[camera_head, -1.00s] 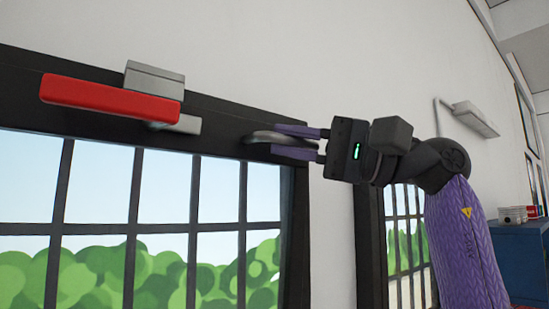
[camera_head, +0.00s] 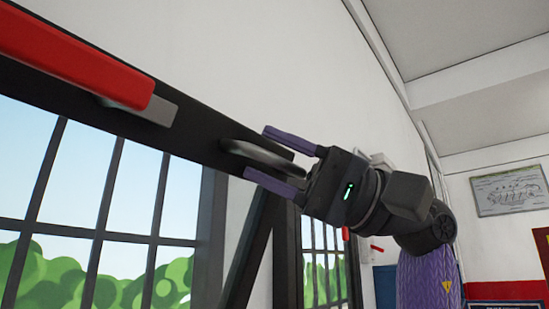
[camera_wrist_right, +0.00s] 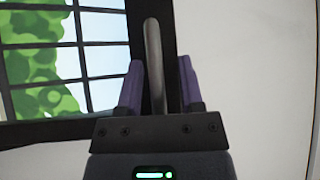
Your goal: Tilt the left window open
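The left window (camera_head: 105,180) fills the left of the head view, a dark frame with panes crossed by dark bars. Its top edge leans out, and a slanted dark frame bar (camera_head: 257,235) shows to its right with a gap of wall between. A grey curved handle (camera_head: 240,150) sits at the sash's top right. My right gripper (camera_head: 256,151) has its purple fingers apart, one on each side of the handle. In the right wrist view the handle (camera_wrist_right: 152,60) stands between the fingers with a visible gap at the right finger. My left gripper is not in view.
A red bar (camera_head: 70,50) with a grey end piece (camera_head: 160,109) lies along the upper left of the window top. A second window (camera_head: 322,265) is beyond my right arm. A framed picture (camera_head: 510,190) hangs on the far wall.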

